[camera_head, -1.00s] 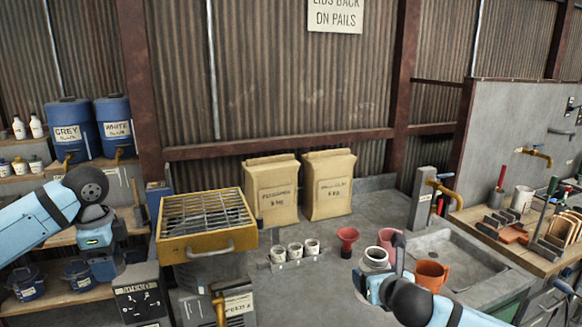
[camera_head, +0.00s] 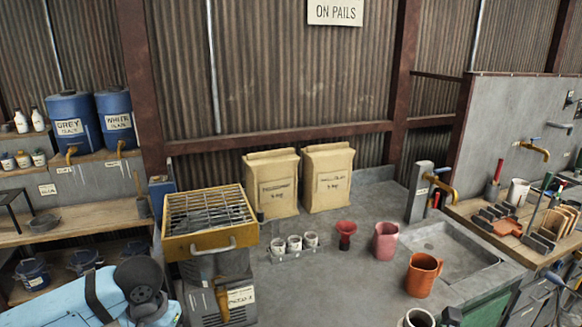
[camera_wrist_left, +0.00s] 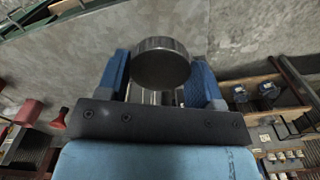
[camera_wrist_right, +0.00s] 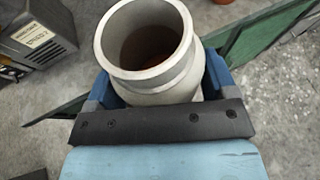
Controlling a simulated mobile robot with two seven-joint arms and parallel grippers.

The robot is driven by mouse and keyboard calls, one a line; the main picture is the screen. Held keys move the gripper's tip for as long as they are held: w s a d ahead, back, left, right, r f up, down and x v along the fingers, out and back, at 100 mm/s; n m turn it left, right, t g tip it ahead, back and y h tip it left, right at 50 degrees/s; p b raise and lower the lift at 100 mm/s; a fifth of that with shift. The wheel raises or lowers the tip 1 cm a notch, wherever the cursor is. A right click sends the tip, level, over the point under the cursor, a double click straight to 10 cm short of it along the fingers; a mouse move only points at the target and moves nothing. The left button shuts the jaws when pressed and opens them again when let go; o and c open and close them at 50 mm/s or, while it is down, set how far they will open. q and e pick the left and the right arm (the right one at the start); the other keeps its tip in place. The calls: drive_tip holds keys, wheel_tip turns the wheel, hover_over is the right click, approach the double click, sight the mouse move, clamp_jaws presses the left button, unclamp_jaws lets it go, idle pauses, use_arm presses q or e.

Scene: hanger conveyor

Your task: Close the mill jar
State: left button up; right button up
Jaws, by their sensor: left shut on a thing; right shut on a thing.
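The mill jar (camera_wrist_right: 150,80) is a pale, wide-mouthed pot. In the right wrist view its mouth is open and reddish-brown shows inside. My right gripper (camera_wrist_right: 158,88) is shut around it, a finger on each side. Its rim also shows at the bottom edge of the head view (camera_head: 419,318). My left gripper (camera_wrist_left: 160,82) is shut on a round, dark metal lid (camera_wrist_left: 162,62), held between its blue fingers. Jar and lid are apart.
The counter holds an orange jug (camera_head: 423,275), a pink jug (camera_head: 386,241), a red funnel (camera_head: 346,232) and small white cups (camera_head: 294,243) in a rack. A yellow-framed grate (camera_head: 208,242) stands left, a sink (camera_head: 455,250) right. The counter's front middle is clear.

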use_arm(q)
drive_tip(key=shift+s+d+f+n, duration=0.1)
drive_tip(key=shift+s+d+n, duration=0.2)
drive_tip(key=shift+s+n, duration=0.15)
use_arm(e)
drive_tip(key=shift+s+d+r, duration=0.25)
drive_tip(key=shift+s, duration=0.3)
use_arm(q)
drive_tip(key=shift+w, duration=0.1)
use_arm(e)
drive_tip(key=shift+w, duration=0.1)
drive_tip(key=w+a+n+g+y, duration=0.1)
drive_tip(key=w+a+n+y, duration=0.1)
drive_tip(key=a, duration=0.4)
drive_tip(key=w+a+n+g+y, duration=0.1)
drive_tip(key=w+a+n+y, duration=0.2)
drive_tip(key=a, duration=0.3)
drive_tip(key=w+a+r+n+g+y, duration=0.1)
drive_tip(key=w+a+n+y, duration=0.1)
drive_tip(key=a, duration=0.4)
drive_tip(key=shift+w+n+y, duration=0.3)
drive_tip(key=shift+n+y, duration=0.1)
drive_tip(key=shift+y, duration=0.4)
